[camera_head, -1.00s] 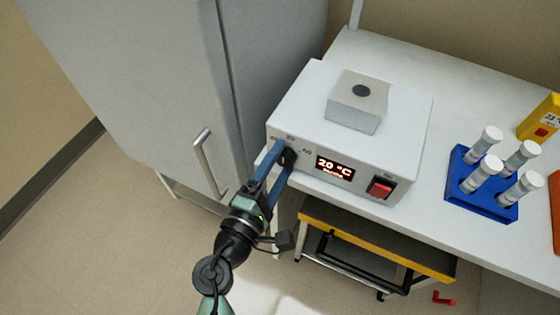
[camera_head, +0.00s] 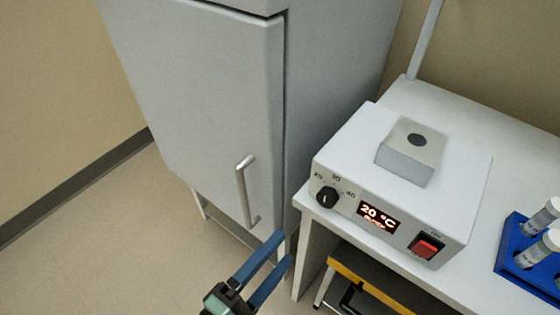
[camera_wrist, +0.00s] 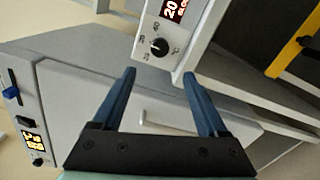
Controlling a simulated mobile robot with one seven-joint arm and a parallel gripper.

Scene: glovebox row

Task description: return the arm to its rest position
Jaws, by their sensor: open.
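My gripper (camera_head: 268,269) is at the bottom of the head view, its two blue fingers apart with nothing between them. It is off to the left of and below the white heater box, clear of its black knob (camera_head: 326,197). In the wrist view my gripper (camera_wrist: 160,85) is also open and empty, with the knob (camera_wrist: 159,47) beyond the fingertips. The rest of my arm is mostly out of the head view.
The heater box (camera_head: 335,165) stands on a white bench (camera_head: 480,262) and its display reads 20 °C. A grey cabinet (camera_head: 200,110) with a bar handle (camera_head: 246,190) stands to the left. A blue rack (camera_head: 508,262) holds white-capped tubes. Open floor lies at lower left.

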